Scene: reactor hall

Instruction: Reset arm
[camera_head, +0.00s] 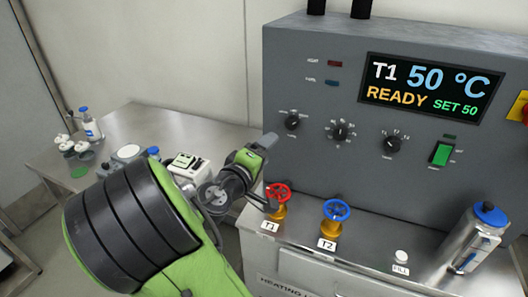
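My arm, green and black, reaches in from the bottom left. My gripper (268,205) is at its end, beside the red valve handwheel (279,191) labelled T1. The gripper is small and partly hidden by my wrist, and I cannot tell if its fingers are open or shut. I also cannot tell whether it touches the red wheel. A blue valve handwheel (336,210) labelled T2 stands to the right, clear of the gripper.
The grey control panel (330,170) rises behind the valves; its display (428,87) reads T1 50 °C, READY, SET 50. A blue-capped metal flask (475,240) stands at right by a white FILL cap (402,257). A steel table (140,122) with bottles and lab devices is at left.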

